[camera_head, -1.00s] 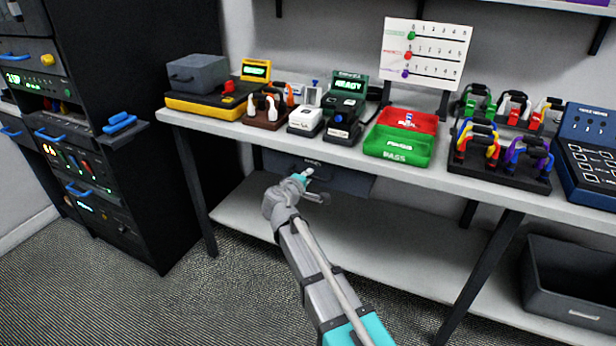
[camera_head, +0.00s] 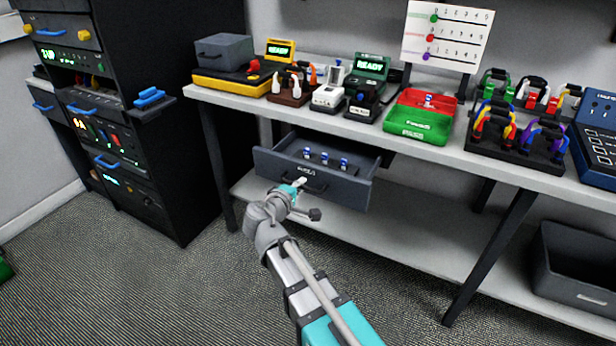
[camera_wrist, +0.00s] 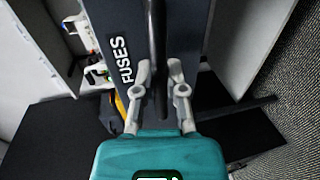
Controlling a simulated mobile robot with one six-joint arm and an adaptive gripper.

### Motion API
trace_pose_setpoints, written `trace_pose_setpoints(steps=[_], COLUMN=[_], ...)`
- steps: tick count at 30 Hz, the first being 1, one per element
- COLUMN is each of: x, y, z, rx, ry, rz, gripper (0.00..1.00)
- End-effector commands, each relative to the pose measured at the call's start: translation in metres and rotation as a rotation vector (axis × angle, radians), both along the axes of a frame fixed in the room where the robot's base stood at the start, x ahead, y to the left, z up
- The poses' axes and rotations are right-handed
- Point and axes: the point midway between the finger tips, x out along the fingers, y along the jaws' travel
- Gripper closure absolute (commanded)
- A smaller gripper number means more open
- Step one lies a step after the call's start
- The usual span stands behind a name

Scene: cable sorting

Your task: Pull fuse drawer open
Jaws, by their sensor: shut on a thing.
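The dark grey fuse drawer (camera_head: 346,192) hangs under the bench top and stands pulled out toward me in the head view. Several small blue-and-white fuses (camera_head: 325,159) stand upright inside it. In the wrist view its front carries a "FUSES" label (camera_wrist: 121,60) beside a dark bar handle (camera_wrist: 157,50). My gripper (camera_head: 299,184) is at the drawer front. In the wrist view my gripper's two grey fingers (camera_wrist: 162,92) close around the handle from both sides. The gripper partly hides the handle in the head view.
The bench (camera_head: 480,160) bears a green and red tray (camera_head: 418,128), testers and cable racks. A lower shelf (camera_head: 400,222) runs under the drawer. A dark equipment rack (camera_head: 165,140) stands left. A grey bin (camera_head: 575,275) is at the lower right. Carpet in front is clear.

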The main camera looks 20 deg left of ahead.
Motion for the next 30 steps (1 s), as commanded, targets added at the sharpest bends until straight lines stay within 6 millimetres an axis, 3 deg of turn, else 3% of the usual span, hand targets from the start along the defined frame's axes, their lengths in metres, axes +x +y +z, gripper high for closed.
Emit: trace_pose_setpoints(steps=[6,18,19,24,30], x=[-0.0103,-0.0108,-0.0107,-0.0105,-0.0102], y=[0.0013,0.0013,0.0012,0.001,0.0007], z=[-0.0002,-0.0001,-0.0001,0.0,0.0001], rx=[0.002,0.002,0.002,0.002,0.001], ry=[0.0,0.0,0.0,0.0,0.0], rz=[-0.001,-0.002,-0.002,-0.002,-0.003], gripper=[1.0,1.0,0.81,0.49,0.49])
